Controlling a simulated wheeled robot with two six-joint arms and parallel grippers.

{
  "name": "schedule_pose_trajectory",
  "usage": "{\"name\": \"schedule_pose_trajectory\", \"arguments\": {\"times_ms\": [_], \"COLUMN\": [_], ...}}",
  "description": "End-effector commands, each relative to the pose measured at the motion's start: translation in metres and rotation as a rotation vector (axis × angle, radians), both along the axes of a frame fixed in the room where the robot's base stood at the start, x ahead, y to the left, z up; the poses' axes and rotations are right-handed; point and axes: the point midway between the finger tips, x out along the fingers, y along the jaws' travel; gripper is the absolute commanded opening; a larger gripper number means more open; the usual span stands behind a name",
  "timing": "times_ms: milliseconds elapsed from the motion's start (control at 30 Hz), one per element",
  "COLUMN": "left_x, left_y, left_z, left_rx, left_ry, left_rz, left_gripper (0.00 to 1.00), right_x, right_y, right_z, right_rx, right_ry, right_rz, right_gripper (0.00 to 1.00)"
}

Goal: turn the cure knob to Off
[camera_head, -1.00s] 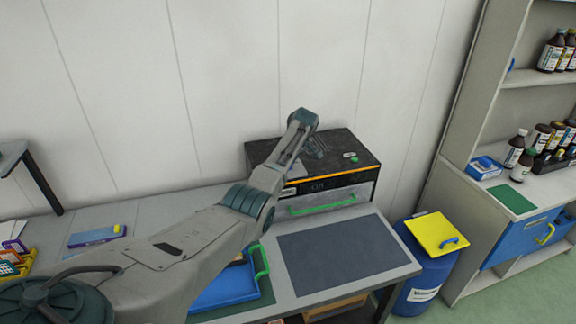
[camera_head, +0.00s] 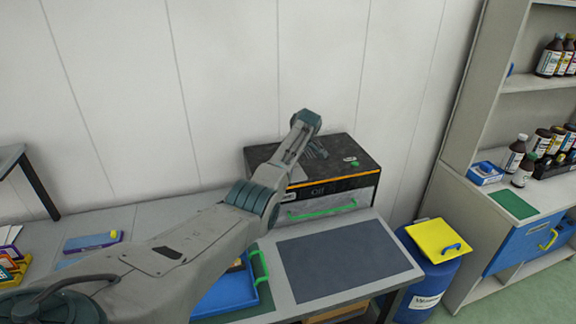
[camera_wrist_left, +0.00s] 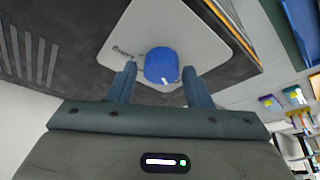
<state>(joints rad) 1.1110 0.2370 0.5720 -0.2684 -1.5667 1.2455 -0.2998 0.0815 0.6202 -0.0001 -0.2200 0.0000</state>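The blue cure knob (camera_wrist_left: 161,65) sits on a white plate (camera_wrist_left: 127,42) on the dark top of the cure box. A short white mark shows on its lower edge in the left wrist view. My left gripper (camera_wrist_left: 159,72) has one finger on each side of the knob, with small gaps, so it looks open around it. In the head view my left arm reaches over the box (camera_head: 350,172) and hides the knob and the fingers. The plate's lettering is too small to read surely. My right gripper is not in view.
The box front has a green handle (camera_head: 322,211). A dark mat (camera_head: 345,260) lies on the bench in front of it. A blue tray (camera_head: 228,296) is beside my arm. A blue bin with a yellow lid (camera_head: 436,235) and a bottle shelf stand to the right.

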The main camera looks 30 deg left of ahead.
Motion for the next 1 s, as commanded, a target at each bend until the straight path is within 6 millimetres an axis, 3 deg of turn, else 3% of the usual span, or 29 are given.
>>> {"name": "schedule_pose_trajectory", "arguments": {"times_ms": [467,900,1000], "left_x": [0.000,-0.003,-0.004], "left_y": [-0.004,-0.036,-0.040], "left_z": [0.007,0.082,0.091], "left_rx": [0.001,0.001,0.000], "left_ry": [-0.001,-0.002,0.001], "left_rz": [-0.001,-0.002,-0.001], "left_gripper": [0.56,0.56,0.56], "right_x": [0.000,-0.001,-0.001], "right_y": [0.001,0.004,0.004], "right_z": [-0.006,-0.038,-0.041], "right_rx": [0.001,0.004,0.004], "right_ry": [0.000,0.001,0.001], "right_rz": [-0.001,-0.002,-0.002], "right_gripper": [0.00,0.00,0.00]}}
